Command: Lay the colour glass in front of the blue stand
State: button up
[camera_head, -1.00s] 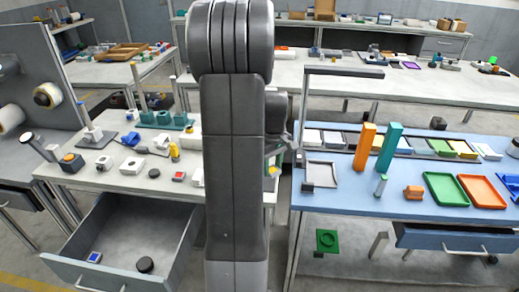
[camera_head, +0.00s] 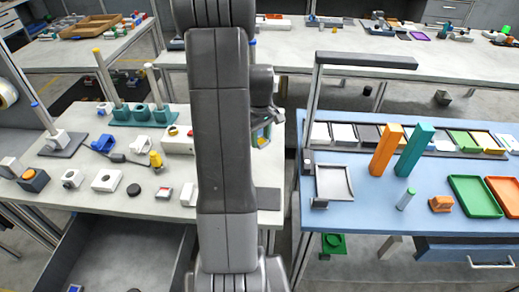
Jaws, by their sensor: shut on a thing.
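My gripper (camera_head: 264,120) is to the right of my arm's upright link, over the right edge of the pale left table, partly hidden by the arm. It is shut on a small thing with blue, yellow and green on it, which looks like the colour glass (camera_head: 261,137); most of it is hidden. At the left of that table, a grey base (camera_head: 62,143) with a white block carries a slanting pole with a blue band (camera_head: 36,104); this may be the blue stand, but I cannot tell for sure. A blue tip also shows just right of my arm.
A teal rack (camera_head: 145,115) and two tall poles stand at the back of the left table. A yellow-topped piece (camera_head: 156,160), white blocks and an orange-topped box (camera_head: 34,179) crowd it. An open drawer (camera_head: 125,250) juts below. A gap separates the blue table (camera_head: 370,208).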

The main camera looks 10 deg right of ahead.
aim_at(260, 158)
jog(key=shift+f, duration=3.25)
jog(key=o, duration=1)
jog(key=shift+r, duration=0.1)
notch_tip(260, 158, up, 12)
jog(key=shift+r, duration=0.1)
